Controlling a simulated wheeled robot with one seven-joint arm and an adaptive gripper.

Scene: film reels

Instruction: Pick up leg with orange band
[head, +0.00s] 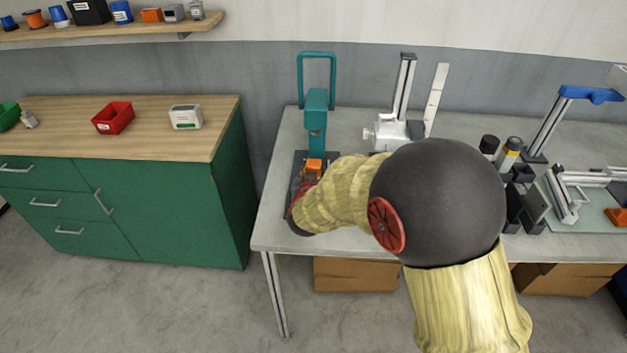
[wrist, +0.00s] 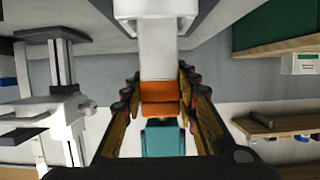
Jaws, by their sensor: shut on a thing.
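The leg with the orange band (wrist: 160,50) is a white post, seen in the wrist view between my gripper's fingers. Its orange band (wrist: 160,97) lies between the fingertips. My gripper (wrist: 158,90) is shut on the leg around the band. In the head view my gripper (head: 304,186) is at the left end of the grey table, in front of the teal press (head: 316,122). An orange part (head: 313,166) shows just beyond it there; my arm and gripper hide most of the leg.
The teal press also shows behind the leg in the wrist view (wrist: 163,138). A white stand with an upright post (head: 397,130) is right of the press. Black cylinders and fixtures stand farther right on the table (head: 275,226). A green cabinet (head: 150,205) is to the left, across a gap.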

